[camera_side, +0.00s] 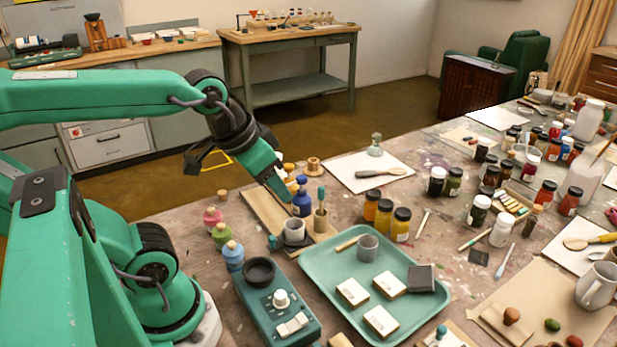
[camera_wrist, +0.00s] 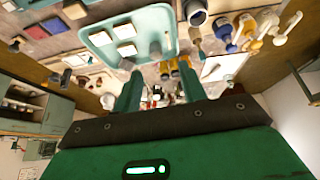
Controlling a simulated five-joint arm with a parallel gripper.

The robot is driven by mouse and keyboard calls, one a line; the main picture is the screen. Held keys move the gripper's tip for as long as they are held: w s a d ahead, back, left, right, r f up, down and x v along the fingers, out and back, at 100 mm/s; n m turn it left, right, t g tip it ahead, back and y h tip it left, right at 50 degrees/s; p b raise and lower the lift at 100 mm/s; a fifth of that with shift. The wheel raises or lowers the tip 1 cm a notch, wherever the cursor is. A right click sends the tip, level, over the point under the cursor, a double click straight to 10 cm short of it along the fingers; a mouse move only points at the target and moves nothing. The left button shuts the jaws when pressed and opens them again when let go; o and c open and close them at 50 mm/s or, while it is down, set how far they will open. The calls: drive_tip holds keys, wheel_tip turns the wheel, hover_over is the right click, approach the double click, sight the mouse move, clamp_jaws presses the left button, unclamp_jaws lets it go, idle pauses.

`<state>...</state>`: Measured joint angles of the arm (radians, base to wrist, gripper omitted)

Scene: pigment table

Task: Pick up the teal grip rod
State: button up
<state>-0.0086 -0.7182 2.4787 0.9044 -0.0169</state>
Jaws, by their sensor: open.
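The teal grip rod (camera_side: 321,194) stands upright in a small tan holder near the middle of the side view. It is beside a dark blue bottle (camera_side: 302,203) on a wooden board. My gripper (camera_side: 284,194) is open and empty, pointing down, just left of the bottle and apart from the rod. One finger hides most of the other in the side view. In the wrist view both fingers of my gripper (camera_wrist: 158,75) show spread apart with nothing held between them. I cannot surely pick out the rod in the wrist view.
A grey cup (camera_side: 294,229) stands in front of the bottle. A teal tray (camera_side: 324,277) with white blocks and a grey cup lies at the front. Yellow and orange jars (camera_side: 384,217) stand right of the rod. A teal control box (camera_side: 277,307) is at the front left.

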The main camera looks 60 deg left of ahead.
drive_tip(key=n+g, duration=0.5)
drive_tip(key=n, duration=0.3)
hover_over(321, 199)
wheel_tip(321, 199, down, 8)
drive_tip(key=shift+w+r, duration=0.1)
drive_tip(key=shift+r, duration=0.15)
drive_tip(key=shift+w+a+f+n, duration=0.35)
drive_tip(key=shift+a+f+n, duration=0.05)
drive_tip(key=shift+f, duration=0.15)
drive_tip(key=shift+f, duration=1.3)
drive_tip(key=shift+f, duration=0.1)
drive_tip(key=shift+s+f, duration=0.1)
drive_tip(key=shift+f, duration=2.4)
